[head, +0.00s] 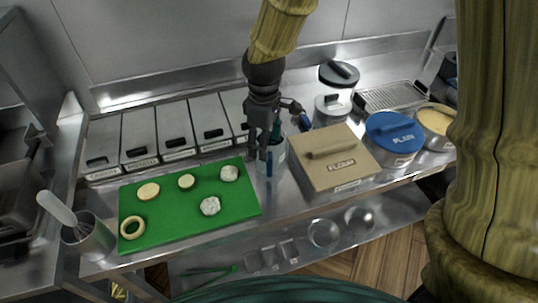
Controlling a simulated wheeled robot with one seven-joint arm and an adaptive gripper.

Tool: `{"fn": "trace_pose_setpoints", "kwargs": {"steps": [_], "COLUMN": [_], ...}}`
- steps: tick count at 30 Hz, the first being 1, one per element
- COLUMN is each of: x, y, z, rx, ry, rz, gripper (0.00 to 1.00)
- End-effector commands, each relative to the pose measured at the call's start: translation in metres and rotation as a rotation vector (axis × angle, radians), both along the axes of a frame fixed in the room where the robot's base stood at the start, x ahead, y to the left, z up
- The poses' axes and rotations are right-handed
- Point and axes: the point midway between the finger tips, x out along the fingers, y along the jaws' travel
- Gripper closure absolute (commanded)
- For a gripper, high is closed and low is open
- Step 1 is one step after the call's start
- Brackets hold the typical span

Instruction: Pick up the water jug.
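My gripper (263,140) points down over the counter, between the green board and the flour box. Directly below it stands a small pale container (279,161) with a blue upright part, partly hidden by the fingers. This may be the water jug, but I cannot tell for sure. The dark fingers overlap its top, and I cannot tell whether they touch it or how far apart they are. A blue-and-dark item (304,121) shows just right of the gripper.
A green board (165,222) with several food pieces lies left. Lidded bins (170,133) line the back. A utensil cup (90,238) stands front left.

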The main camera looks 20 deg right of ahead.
Motion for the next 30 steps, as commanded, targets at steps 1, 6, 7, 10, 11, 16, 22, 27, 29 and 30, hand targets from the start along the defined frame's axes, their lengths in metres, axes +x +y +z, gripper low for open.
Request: {"fn": "trace_pose_setpoints", "kwargs": {"steps": [1,6,7,10,11,16,22,27,29,30], "x": [0.0,0.0,0.0,0.0,0.0,0.0,0.0,0.0,0.0,0.0], "y": [0.0,0.001,0.001,0.001,0.001,0.002,0.002,0.002,0.002,0.002], "z": [-0.005,-0.017,-0.019,-0.022,-0.023,-0.035,-0.057,-0.07,-0.073,-0.074], "rx": [0.0,0.0,0.0,0.0,0.001,-0.001,0.0,0.0,0.0,0.0], "ry": [0.001,0.0,0.0,0.0,0.001,0.002,0.001,0.0,0.0,0.0], "rz": [0.0,0.001,0.001,0.002,0.002,0.003,0.003,0.004,0.004,0.004], "gripper": [0.36,0.36,0.36,0.36,0.36,0.36,0.36,0.36,0.36,0.36]}}
